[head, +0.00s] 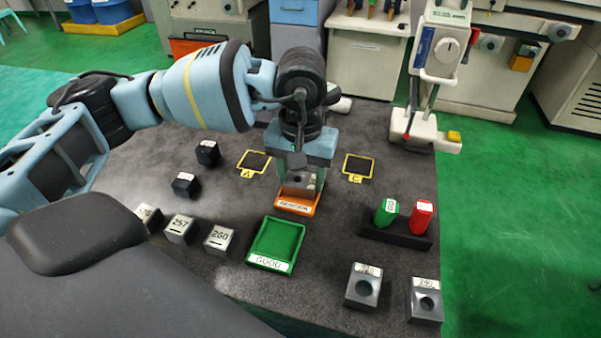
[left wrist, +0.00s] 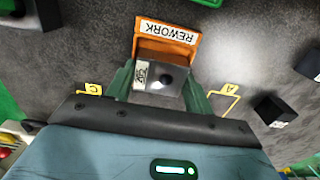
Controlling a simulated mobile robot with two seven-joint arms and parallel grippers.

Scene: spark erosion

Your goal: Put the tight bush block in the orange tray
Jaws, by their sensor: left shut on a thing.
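The orange tray (head: 297,206) carries a REWORK label and lies near the middle of the table, behind the green tray. It also shows in the left wrist view (left wrist: 182,28). My left gripper (head: 300,185) points down at the orange tray. It is shut on a grey block (head: 299,180) with a round bore and a white label. In the left wrist view the block (left wrist: 160,79) sits between the two green fingers, over the tray. I cannot tell whether it touches the tray floor. The label's writing is too small to read. My right gripper is not in view.
A green GOOD tray (head: 276,243) stands in front. Two bored blocks (head: 363,287) sit at the front right. A dark rack (head: 396,235) holds a green and a red piece. Several numbered blocks (head: 180,229) and two black blocks (head: 186,185) lie left. Yellow-framed pads (head: 358,166) lie behind.

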